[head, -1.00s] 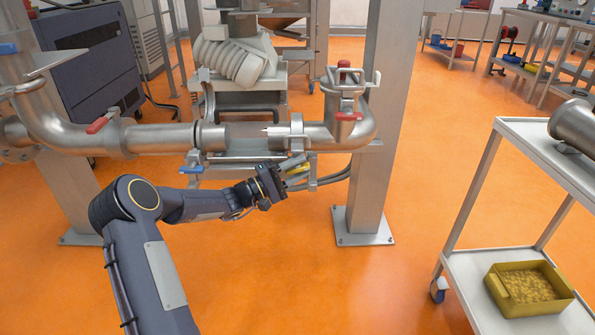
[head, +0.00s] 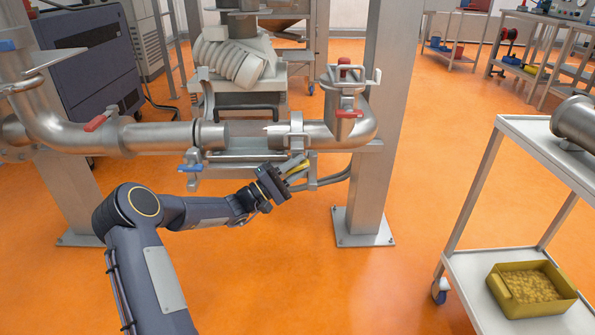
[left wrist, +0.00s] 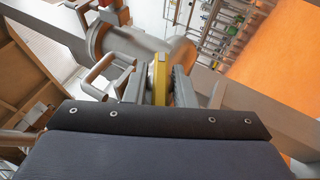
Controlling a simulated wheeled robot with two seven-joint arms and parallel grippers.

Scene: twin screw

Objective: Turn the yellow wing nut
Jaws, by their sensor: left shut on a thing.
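The yellow wing nut (left wrist: 160,78) stands between the two fingers of my left gripper (left wrist: 158,85) in the left wrist view. The fingers are shut on it from both sides. In the head view my left gripper (head: 293,166) is just below the steel pipe, under the clamp (head: 296,130), and a bit of the yellow wing nut (head: 297,170) shows beside the fingers. The rest of the nut is hidden by the gripper. My right gripper does not show in either view.
A horizontal steel pipe (head: 160,137) with red-handled clamps crosses above my arm. A steel post (head: 378,150) stands right of the gripper. A white cart (head: 462,285) with a yellow bin (head: 528,312) is at the right. Orange floor in between is clear.

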